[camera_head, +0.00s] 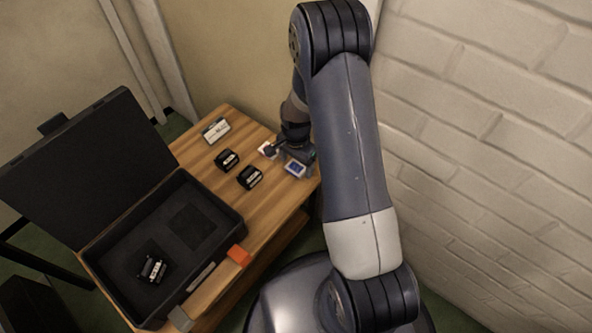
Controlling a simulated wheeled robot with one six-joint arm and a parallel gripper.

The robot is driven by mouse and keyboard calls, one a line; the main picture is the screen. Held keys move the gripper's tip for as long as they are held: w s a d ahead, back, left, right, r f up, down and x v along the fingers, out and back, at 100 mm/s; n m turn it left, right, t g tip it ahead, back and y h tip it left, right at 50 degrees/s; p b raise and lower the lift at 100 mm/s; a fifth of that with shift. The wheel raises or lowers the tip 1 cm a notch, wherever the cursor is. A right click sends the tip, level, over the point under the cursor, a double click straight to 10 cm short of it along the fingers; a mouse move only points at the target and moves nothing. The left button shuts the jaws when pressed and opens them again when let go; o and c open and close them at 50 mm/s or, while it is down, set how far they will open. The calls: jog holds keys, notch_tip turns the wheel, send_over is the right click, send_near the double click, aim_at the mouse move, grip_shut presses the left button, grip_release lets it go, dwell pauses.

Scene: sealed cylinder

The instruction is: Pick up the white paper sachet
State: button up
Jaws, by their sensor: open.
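A small flat white piece, which looks like the white paper sachet (265,149), lies on the wooden table close to the wall side. My gripper (283,152) is open, low over the table at the right end of this piece, and hides part of it. I cannot tell whether the fingers touch it or are around it. A white packet with dark print (216,130) lies farther back on the table, apart from my gripper.
A blue and white item (295,169) lies just beside my gripper. Two black blocks (227,159) (250,177) stand left of it. An open black case (110,255) holds a dark object (152,267). An orange piece (238,254) is at the front edge. A brick wall bounds the right.

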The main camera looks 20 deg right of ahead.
jog(key=shift+f, duration=0.4)
jog(key=shift+c, duration=0.6)
jog(key=c, duration=0.9)
jog(key=shift+r, duration=0.1)
jog(key=shift+c, duration=0.2)
